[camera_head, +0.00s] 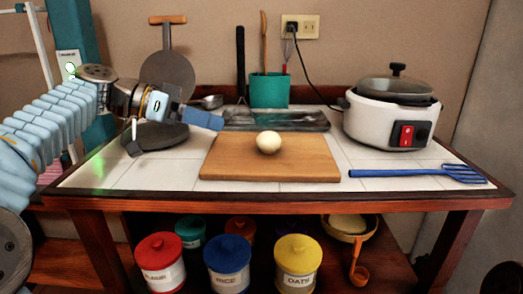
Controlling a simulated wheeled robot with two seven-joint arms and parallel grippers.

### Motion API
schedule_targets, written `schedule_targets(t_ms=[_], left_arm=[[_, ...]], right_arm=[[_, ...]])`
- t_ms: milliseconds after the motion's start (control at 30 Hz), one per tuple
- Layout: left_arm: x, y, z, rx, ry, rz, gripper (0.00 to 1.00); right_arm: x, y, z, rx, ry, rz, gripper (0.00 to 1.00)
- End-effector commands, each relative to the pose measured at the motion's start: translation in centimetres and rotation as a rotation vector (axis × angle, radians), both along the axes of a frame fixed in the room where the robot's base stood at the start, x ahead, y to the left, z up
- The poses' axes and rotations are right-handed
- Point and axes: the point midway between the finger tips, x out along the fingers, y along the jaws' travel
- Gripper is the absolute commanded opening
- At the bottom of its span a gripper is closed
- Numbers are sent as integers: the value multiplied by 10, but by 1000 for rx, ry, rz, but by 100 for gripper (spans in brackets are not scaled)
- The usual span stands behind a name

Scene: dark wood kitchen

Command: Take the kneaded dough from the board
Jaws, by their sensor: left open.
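The dough (268,142) is a small pale ball near the middle of the wooden board (225,168). The board lies flat on the white tiled counter. My left gripper (176,138) is open and empty, to the left of the board and apart from the dough. One blue-tipped finger reaches toward the board's back left corner.
A white cooker (386,125) stands at the right, with a blue slotted turner (420,172) in front of it. A teal utensil holder (269,91) and a dark tray (300,121) stand behind the board. Labelled canisters (228,260) sit on the shelf below.

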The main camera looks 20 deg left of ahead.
Motion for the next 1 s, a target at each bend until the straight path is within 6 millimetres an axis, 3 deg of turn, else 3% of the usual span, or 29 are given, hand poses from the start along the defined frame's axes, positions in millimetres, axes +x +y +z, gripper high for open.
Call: schedule_targets(t_ms=[133, 367, 633, 933, 1000], left_arm=[[12, -26, -11, 1, 3, -3, 63], [20, -44, -18, 1, 3, -2, 63], [34, -80, -32, 2, 5, -4, 63], [38, -86, -35, 3, 3, -1, 63], [38, -86, -35, 3, 3, -1, 54]], right_arm=[[0, 0, 1, 0, 0, 0, 43], [0, 0, 2, 1, -1, 1, 43], [-1, 2, 8, 3, 1, 4, 43], [-1, 2, 8, 3, 2, 4, 43], [-1, 2, 8, 3, 2, 4, 43]])
